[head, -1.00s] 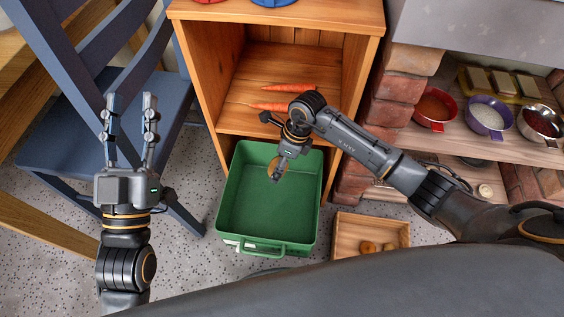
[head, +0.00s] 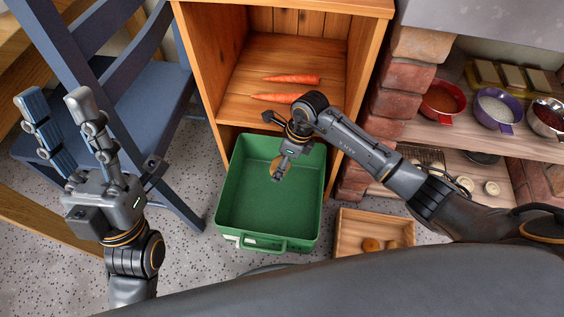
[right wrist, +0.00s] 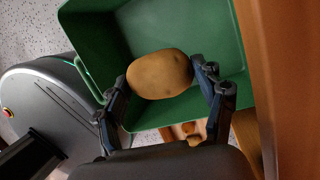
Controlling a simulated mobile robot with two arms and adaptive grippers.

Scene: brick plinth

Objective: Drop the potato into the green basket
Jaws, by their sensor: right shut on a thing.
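The green basket (head: 262,215) sits on the floor in front of the wooden shelf. My right gripper (head: 277,176) is over the basket's back part, pointing down. It is shut on the potato (right wrist: 160,74), which shows between the two fingers in the right wrist view (right wrist: 162,86). In the head view only a small brown part of the potato (head: 274,167) shows beside the gripper. The basket (right wrist: 98,40) lies beyond the potato in the wrist view and looks empty. My left gripper (head: 55,110) is open and empty, in front of the blue chair.
The wooden shelf (head: 240,95) behind the basket holds two carrots (head: 290,79). A wooden crate (head: 350,235) with a few brown items is right of the basket. A blue chair (head: 165,95) stands left. Brick supports (head: 400,100) and shelves with bowls are right.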

